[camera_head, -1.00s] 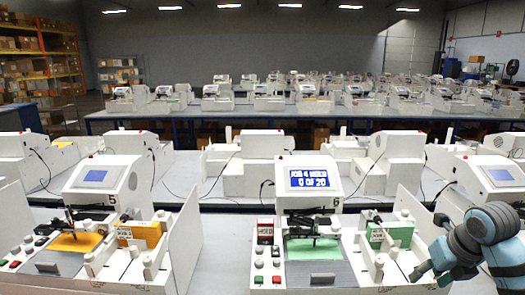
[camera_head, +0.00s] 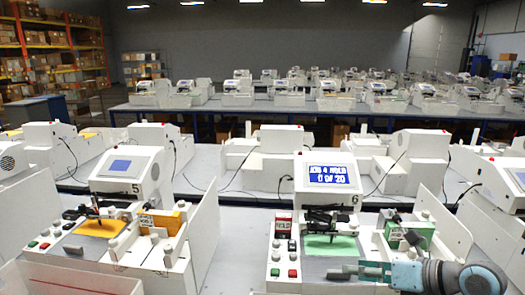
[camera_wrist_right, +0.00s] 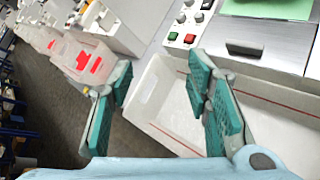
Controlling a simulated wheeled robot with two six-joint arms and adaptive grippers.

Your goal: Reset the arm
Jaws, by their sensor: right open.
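My right gripper (camera_head: 345,271) comes in from the lower right in the head view and points left across the front of plotter 6. It is open and empty; in the wrist view its two green-padded fingers (camera_wrist_right: 160,100) stand apart. Plotter 6 (camera_head: 327,195) is a white machine with a blue screen (camera_head: 328,175) reading "JOB 4 HOLD" and "0 OF 20". A green sheet (camera_head: 331,246) lies on its bed under the dark pen arm. A green box (camera_head: 405,233) stands at its right. My left gripper is not in view.
Plotter 5 (camera_head: 124,190) with an orange sheet (camera_head: 101,228) stands to the left. In the wrist view a white tray (camera_wrist_right: 160,125) lies behind the fingers, below red and green buttons (camera_wrist_right: 181,37). White side panels (camera_head: 444,225) rise near my arm.

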